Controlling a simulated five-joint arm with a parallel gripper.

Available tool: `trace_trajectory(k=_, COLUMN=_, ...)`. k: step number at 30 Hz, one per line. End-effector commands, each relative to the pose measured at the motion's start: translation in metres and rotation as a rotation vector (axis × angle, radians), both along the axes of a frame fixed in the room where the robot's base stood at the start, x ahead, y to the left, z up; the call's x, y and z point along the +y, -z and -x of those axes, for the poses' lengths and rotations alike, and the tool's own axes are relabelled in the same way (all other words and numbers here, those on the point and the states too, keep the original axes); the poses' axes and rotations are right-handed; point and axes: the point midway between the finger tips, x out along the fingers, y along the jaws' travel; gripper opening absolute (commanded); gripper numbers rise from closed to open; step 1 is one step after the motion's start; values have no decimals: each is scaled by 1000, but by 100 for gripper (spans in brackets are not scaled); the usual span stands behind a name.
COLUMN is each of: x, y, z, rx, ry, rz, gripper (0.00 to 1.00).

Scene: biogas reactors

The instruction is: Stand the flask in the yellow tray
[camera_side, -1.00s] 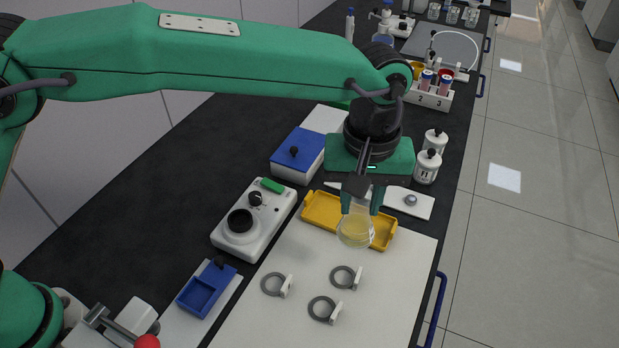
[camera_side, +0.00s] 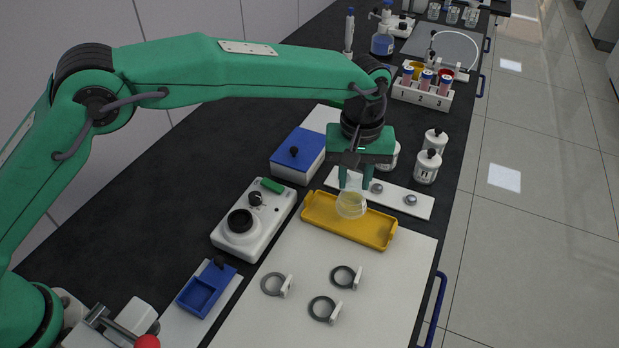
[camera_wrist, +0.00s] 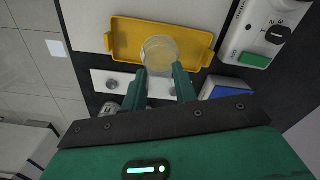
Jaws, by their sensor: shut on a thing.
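A clear flask (camera_side: 351,206) with pale yellow liquid is held upright between the fingers of my gripper (camera_side: 355,180), which is shut on its neck. In the side view the flask overlaps the far part of the yellow tray (camera_side: 365,228); whether its base touches the tray floor I cannot tell. In the wrist view the flask (camera_wrist: 160,52) lies in front of the tray (camera_wrist: 122,40), between the fingertips of my gripper (camera_wrist: 160,85), across the tray's edge nearest the gripper. The tray looks otherwise empty.
A white board (camera_side: 330,270) with several grey rings lies in front of the tray. A white strip with metal knobs (camera_side: 411,200) and white bottles (camera_side: 428,166) stand behind. A white stirrer (camera_side: 254,220) and a blue-lidded box (camera_side: 298,155) are to the left.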

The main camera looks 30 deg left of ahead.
Motion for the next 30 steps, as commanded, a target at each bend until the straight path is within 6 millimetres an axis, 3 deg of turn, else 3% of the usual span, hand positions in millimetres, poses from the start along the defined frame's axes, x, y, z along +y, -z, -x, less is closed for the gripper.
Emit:
trace_trajectory(k=10, x=2, y=7, z=-3, rx=0, ry=0, rz=0, gripper=0)
trace_trajectory(k=21, x=1, y=41, z=-3, rx=0, ry=0, rz=0, gripper=0)
trace_trajectory(k=30, x=1, y=42, z=-3, rx=0, ry=0, rz=0, gripper=0)
